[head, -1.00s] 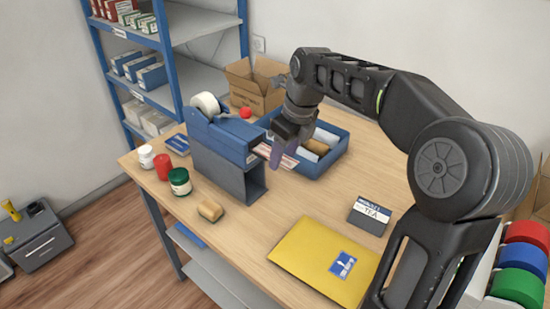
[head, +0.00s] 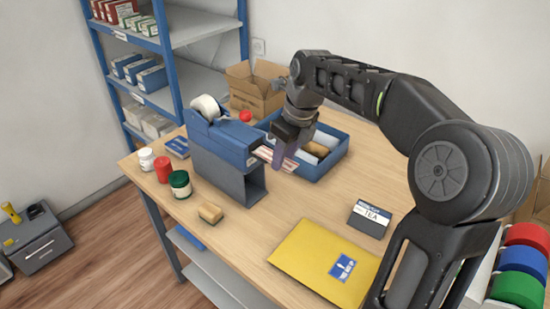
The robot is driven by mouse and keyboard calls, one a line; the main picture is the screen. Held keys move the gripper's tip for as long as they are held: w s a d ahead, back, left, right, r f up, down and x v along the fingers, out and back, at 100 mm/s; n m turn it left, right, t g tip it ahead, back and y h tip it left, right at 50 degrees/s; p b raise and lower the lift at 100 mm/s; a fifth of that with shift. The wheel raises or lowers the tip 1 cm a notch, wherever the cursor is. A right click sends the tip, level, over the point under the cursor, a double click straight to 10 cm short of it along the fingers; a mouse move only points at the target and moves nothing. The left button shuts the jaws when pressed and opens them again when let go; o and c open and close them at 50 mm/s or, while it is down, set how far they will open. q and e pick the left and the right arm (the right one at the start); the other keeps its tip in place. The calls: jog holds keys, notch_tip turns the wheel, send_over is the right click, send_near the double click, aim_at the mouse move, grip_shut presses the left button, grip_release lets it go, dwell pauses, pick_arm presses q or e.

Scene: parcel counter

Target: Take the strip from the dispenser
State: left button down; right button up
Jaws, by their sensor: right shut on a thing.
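The blue tape dispenser (head: 224,137) sits on a grey stand (head: 228,176) on the wooden counter, with a white roll (head: 206,107) at its back. The strip (head: 285,163), pale with reddish print, is at the dispenser's front end. My right gripper (head: 281,160) is in front of that end, pointing down, and is shut on the strip. The fingers hide part of the strip. I cannot tell whether the strip is still joined to the dispenser. My left gripper is not in view.
A blue tray (head: 334,160) with rolls stands just behind my gripper. A white jar (head: 146,159), a red jar (head: 162,170), a green jar (head: 180,184) and a sponge (head: 210,213) stand at left.

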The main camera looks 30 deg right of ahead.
jog(key=shift+s+p+v, duration=0.2)
jog(key=shift+p+v, duration=0.85)
jog(key=shift+v, duration=0.5)
jog(key=shift+d, duration=0.1)
jog(key=w+p+v, duration=0.2)
jog(key=v, duration=0.6)
jog(key=shift+s+a+r+p, duration=0.15)
jog(key=shift+a+r+p, duration=0.15)
jog(key=shift+r+p, duration=0.15)
